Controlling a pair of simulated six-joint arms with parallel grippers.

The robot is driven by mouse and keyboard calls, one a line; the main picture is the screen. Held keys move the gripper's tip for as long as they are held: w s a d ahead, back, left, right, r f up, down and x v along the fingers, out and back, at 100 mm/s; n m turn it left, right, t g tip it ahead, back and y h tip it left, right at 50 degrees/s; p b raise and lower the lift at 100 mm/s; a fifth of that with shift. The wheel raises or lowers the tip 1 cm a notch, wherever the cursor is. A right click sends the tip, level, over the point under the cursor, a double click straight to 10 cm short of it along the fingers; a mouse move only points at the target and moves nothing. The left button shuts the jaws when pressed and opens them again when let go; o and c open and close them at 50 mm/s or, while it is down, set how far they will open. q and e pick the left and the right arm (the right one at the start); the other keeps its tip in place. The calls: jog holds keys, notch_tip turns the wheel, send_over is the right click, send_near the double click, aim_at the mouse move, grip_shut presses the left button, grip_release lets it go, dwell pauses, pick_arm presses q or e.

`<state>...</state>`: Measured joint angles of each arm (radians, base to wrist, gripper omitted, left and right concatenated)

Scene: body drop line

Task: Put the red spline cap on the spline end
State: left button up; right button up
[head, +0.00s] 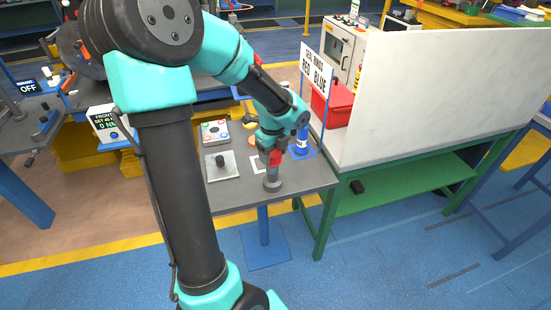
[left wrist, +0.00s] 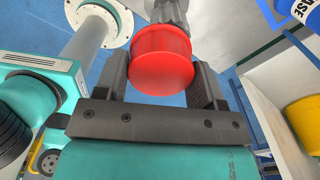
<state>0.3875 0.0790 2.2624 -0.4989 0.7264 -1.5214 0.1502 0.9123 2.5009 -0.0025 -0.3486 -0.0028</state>
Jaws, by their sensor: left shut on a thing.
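The red spline cap (head: 275,158) is held by my left gripper (head: 268,153) above a grey upright post on a round base, the spline end (head: 272,180), near the front of the grey table. In the left wrist view, the red cap (left wrist: 160,62) sits between the two dark fingers of my left gripper (left wrist: 160,80). The grey spline end (left wrist: 173,12) shows just beyond the cap, in line with it. The cap appears at or against the post's top; whether it is seated on it I cannot tell. My right gripper is in neither view.
A grey plate with a black knob (head: 222,165) lies left of the post. A blue and white part (head: 302,142) stands behind right. A sign (head: 317,68), red bin (head: 334,102) and tall white panel (head: 440,95) bound the right side. The table's front edge is close.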

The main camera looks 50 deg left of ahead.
aim_at(273, 159)
pick_arm(q)
jog(key=shift+w+a, duration=0.1)
jog(key=shift+a, duration=0.05)
jog(key=shift+w+a+f, duration=0.25)
jog(key=shift+a, duration=0.15)
jog(key=shift+d+f, duration=0.1)
jog(key=shift+f, duration=1.5)
jog(key=shift+f, duration=0.15)
jog(key=o, duration=0.9)
notch_tip(273, 159, up, 12)
jog(key=shift+r, duration=0.2)
